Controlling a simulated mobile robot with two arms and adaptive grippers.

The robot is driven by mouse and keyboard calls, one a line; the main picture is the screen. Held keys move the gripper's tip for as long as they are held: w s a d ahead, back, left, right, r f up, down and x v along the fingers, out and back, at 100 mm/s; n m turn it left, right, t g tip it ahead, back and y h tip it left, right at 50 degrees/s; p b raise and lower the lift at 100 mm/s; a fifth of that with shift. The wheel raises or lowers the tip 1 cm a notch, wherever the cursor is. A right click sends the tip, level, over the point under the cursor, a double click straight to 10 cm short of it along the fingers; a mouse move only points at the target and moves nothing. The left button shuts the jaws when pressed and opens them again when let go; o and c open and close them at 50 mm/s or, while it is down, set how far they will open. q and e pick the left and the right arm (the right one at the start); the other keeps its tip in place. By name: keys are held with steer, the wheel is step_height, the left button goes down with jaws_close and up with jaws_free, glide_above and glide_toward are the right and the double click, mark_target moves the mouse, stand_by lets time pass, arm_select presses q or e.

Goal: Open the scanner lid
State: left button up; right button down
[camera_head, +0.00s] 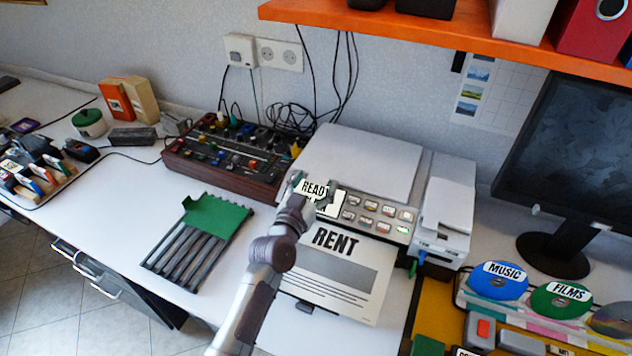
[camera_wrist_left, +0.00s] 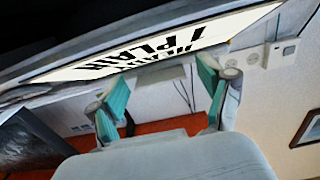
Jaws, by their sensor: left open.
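The scanner is a white machine with a broad flat lid (camera_head: 372,162) on top, and the lid looks closed. Its front panel has a lit display (camera_head: 331,204), partly covered by my gripper, and several buttons. My left gripper (camera_head: 311,190) is at the front left of the scanner, by the display and close to the lid's front edge. In the left wrist view the gripper (camera_wrist_left: 158,97) has its teal fingertips apart with nothing between them. The display (camera_wrist_left: 150,47) shows large above the fingers there. I cannot tell whether a finger touches the scanner. My right gripper is not in view.
A sheet marked RENT (camera_head: 335,272) lies in front of the scanner. A mixer-like box (camera_head: 225,155) and a slotted rack (camera_head: 197,245) stand to the left. A monitor (camera_head: 570,150) stands to the right. An orange shelf (camera_head: 440,38) hangs above, behind the scanner.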

arm_select(q)
steer(key=shift+w, duration=0.1)
jaws_close()
steer(key=shift+g, duration=0.7)
steer(key=r+p, duration=0.1)
steer(key=p, duration=0.2)
steer(key=r+p, duration=0.2)
steer(key=p, duration=0.1)
steer(key=r+p, duration=0.2)
steer(key=shift+w+d+r+p, duration=0.1)
steer(key=shift+w+r+p, duration=0.15)
steer(key=shift+p, duration=0.15)
steer(key=w+d+r+p, duration=0.1)
steer(key=w+r+p, duration=0.3)
steer(key=r, duration=0.5)
steer(key=shift+d+p, duration=0.2)
steer(key=shift+p, duration=0.85)
steer(key=shift+r, duration=0.1)
